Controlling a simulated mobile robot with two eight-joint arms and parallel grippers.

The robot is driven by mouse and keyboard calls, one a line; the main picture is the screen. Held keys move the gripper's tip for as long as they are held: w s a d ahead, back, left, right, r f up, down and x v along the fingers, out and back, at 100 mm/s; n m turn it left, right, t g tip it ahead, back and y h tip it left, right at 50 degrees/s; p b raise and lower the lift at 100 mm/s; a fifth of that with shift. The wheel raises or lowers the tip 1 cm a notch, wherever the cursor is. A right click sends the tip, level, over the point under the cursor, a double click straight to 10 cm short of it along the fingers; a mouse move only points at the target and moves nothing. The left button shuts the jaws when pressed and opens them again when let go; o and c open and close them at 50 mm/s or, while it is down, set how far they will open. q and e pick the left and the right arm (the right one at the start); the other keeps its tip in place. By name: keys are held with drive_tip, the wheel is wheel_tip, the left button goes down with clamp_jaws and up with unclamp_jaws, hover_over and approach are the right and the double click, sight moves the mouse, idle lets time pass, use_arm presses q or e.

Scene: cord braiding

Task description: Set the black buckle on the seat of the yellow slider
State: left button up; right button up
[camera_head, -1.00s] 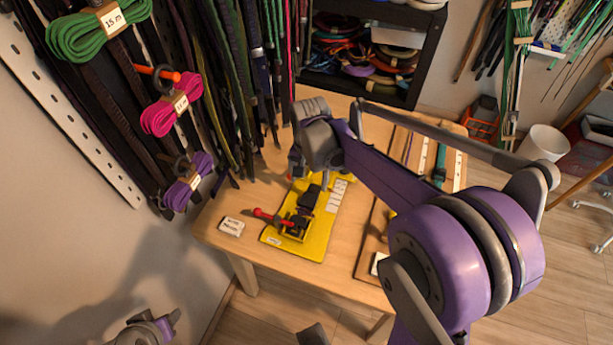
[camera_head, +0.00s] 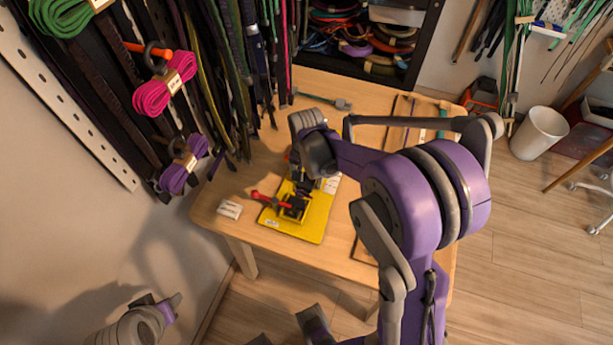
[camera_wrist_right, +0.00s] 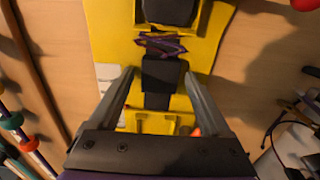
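A yellow board (camera_head: 310,225) lies on the wooden table, with a yellow slider frame (camera_head: 296,207) and a red-handled part (camera_head: 268,198) near its front. In the right wrist view, a black block (camera_wrist_right: 163,73), which looks like the buckle, lies over the yellow board (camera_wrist_right: 108,25) on a dark strap. My right gripper (camera_wrist_right: 160,76) is open, with one finger at each side of it; I cannot tell whether they touch it. A yellow crosspiece (camera_wrist_right: 160,122) shows below the block. In the head view my right wrist hides part of the board. A piece of my left arm shows at bottom left; its fingers are unclear.
A small white label (camera_head: 230,209) lies left of the board. A grey-green strap (camera_head: 325,100) lies at the back of the table. A wooden board (camera_head: 403,125) is on the right. Cords hang on the wall at left.

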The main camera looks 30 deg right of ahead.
drive_tip(key=c, duration=1.1)
drive_tip(key=shift+r+p, duration=0.75)
drive_tip(key=shift+r, duration=0.45)
drive_tip(key=shift+c, duration=0.2)
drive_tip(key=shift+w+d+b, duration=0.15)
drive_tip(key=shift+w+d, duration=1.45)
drive_tip(key=shift+d, duration=0.3)
drive_tip(key=shift+w+d+b, duration=0.15)
drive_tip(key=shift+w+d, duration=1.45)
drive_tip(key=shift+d, duration=0.3)
drive_tip(key=shift+f+b, duration=0.1)
drive_tip(key=shift+b, duration=0.3)
drive_tip(key=shift+f, duration=0.25)
